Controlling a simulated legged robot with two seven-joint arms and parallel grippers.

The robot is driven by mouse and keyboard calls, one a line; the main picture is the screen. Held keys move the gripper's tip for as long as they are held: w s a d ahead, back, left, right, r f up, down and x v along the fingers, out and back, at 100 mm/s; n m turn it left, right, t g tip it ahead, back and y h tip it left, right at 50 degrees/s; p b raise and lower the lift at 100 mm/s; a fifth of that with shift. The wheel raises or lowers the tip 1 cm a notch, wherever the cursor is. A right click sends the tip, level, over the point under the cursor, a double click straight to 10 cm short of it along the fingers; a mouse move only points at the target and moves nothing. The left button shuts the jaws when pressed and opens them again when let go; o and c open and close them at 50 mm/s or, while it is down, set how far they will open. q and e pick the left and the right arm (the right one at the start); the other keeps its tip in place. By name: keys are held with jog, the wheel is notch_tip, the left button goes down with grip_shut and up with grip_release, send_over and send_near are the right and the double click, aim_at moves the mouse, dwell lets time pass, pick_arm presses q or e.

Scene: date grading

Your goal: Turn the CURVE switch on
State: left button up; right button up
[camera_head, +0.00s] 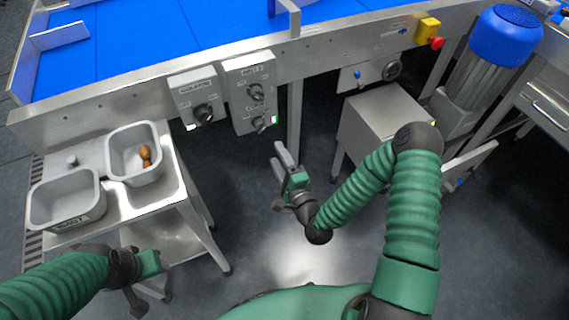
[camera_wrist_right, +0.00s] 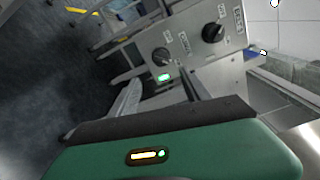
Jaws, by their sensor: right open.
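The CURVE switch (camera_head: 259,123) is the lower black rotary knob on the grey two-knob box (camera_head: 239,82) under the conveyor. In the right wrist view the knob (camera_wrist_right: 162,56) is ahead, between and beyond my fingers, with a green-lit window (camera_wrist_right: 163,77) beside it. I cannot tell the knob's exact setting. My right gripper (camera_head: 277,154) is open and empty, below and a little right of the box, apart from the knob. In the wrist view its two fingers (camera_wrist_right: 161,80) reach toward the box. My left gripper (camera_head: 148,300) hangs at the lower left; its jaws are unclear.
The upper knob (camera_head: 256,92) is close above the CURVE knob. An isolator box (camera_head: 194,97) stands left of it. A conveyor leg (camera_head: 294,115) is just right. A stand with grey bins (camera_head: 67,213) is left. A red emergency button (camera_head: 437,43) is at upper right.

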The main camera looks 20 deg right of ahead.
jog(key=s, duration=0.4)
jog(key=shift+s+d, duration=0.1)
jog(key=shift+s, duration=0.2)
jog(key=shift+f, duration=0.1)
